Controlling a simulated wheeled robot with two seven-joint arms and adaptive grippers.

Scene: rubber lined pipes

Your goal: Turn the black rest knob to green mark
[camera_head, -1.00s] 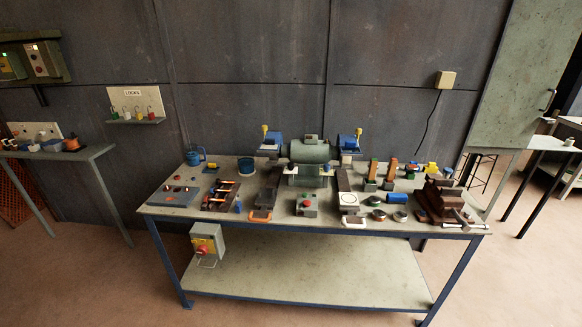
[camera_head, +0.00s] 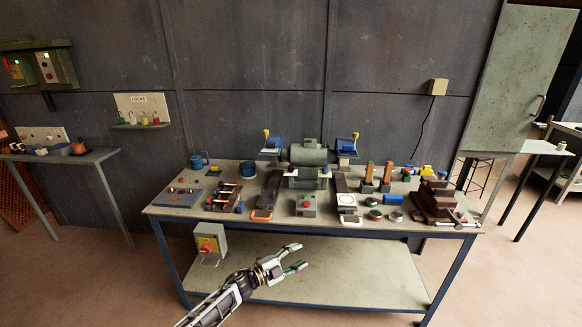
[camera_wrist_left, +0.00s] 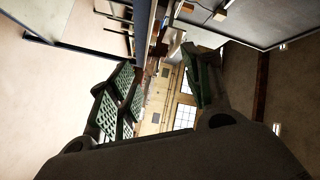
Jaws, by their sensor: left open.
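A green bench grinder (camera_head: 308,154) stands at the back middle of the workbench, with blue wheel housings on both sides. Dark bars run forward from under its two sides. The black rest knob and the green mark are too small to make out. My left gripper (camera_head: 300,256) is open and empty in front of the bench, below the level of its top and well short of the grinder. Its two spread fingers (camera_wrist_left: 162,78) also show in the left wrist view, with nothing between them. My right gripper is not in view.
The workbench (camera_head: 250,222) has a crowded top. A control box with a red button (camera_head: 305,204) stands in front of the grinder. A grey switch box (camera_head: 210,240) hangs under the front left edge. A brown vise (camera_head: 435,200) is at the right end. The lower shelf is bare.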

